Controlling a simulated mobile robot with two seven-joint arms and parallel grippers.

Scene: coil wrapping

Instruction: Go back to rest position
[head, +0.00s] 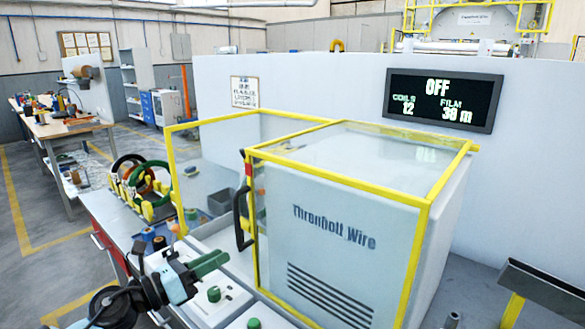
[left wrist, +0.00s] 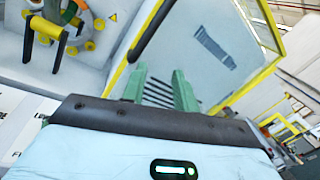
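My left gripper (head: 210,262) reaches in from the lower left of the head view, with green fingers above the counter and in front of the yellow-framed machine (head: 340,240). In the left wrist view its two fingers (left wrist: 159,90) stand apart with nothing visible between them. The machine's clear panel with its yellow frame (head: 215,118) extends to the left, and a black handle (head: 241,215) is beside the gripper. The fingers look apart from the handle. My right gripper is not in view.
A wall display (head: 443,100) reads OFF, with coils 12. Several coils (head: 140,180) stand on a rack at the left. Green buttons (head: 214,294) sit on the counter near my left gripper. A workbench (head: 62,128) stands farther left, with open floor before it.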

